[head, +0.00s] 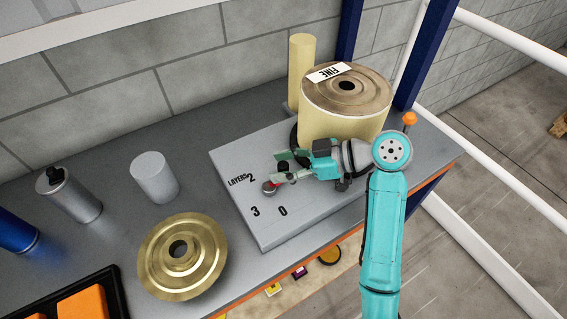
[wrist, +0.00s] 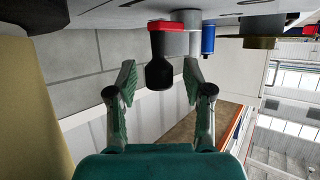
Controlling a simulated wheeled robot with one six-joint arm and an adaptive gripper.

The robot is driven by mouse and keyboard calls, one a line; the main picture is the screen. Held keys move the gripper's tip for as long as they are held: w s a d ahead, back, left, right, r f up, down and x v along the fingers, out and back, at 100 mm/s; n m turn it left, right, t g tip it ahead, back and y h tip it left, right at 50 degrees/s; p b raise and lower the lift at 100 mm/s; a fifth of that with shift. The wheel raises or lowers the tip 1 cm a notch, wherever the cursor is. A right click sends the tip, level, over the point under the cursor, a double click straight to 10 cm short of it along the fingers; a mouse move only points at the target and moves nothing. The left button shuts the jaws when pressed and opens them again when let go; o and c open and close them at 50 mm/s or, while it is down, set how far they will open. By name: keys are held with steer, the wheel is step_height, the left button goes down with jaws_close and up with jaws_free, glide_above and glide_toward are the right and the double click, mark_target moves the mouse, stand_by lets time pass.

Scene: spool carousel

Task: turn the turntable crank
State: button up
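The crank shows in the wrist view as a red arm (wrist: 170,25) on a grey hub (wrist: 181,45), with a black handle (wrist: 159,72). In the head view the grey hub (head: 269,187) and black handle (head: 283,166) sit on a grey box marked LAYERS (head: 240,163), with numbers around them. My gripper (head: 283,166) reaches in from the right. In the wrist view my gripper (wrist: 159,80) is open, its fingers either side of the black handle with gaps on both sides. A cream spool labelled FINE (head: 345,90) stands on the box; the turntable under it is mostly hidden.
A cream cylinder (head: 301,70) and blue post (head: 420,50) stand behind. An orange ball knob (head: 409,118) is at right. A brass disc (head: 183,257), pale cylinder (head: 155,178), grey bottle (head: 72,194) and black tray (head: 104,277) stand left of the box.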

steer(key=shift+d+r, duration=0.1)
steer(key=w+v, duration=0.1)
steer(key=v, duration=1)
steer(key=shift+s+d, duration=0.4)
steer(key=shift+s, duration=0.1)
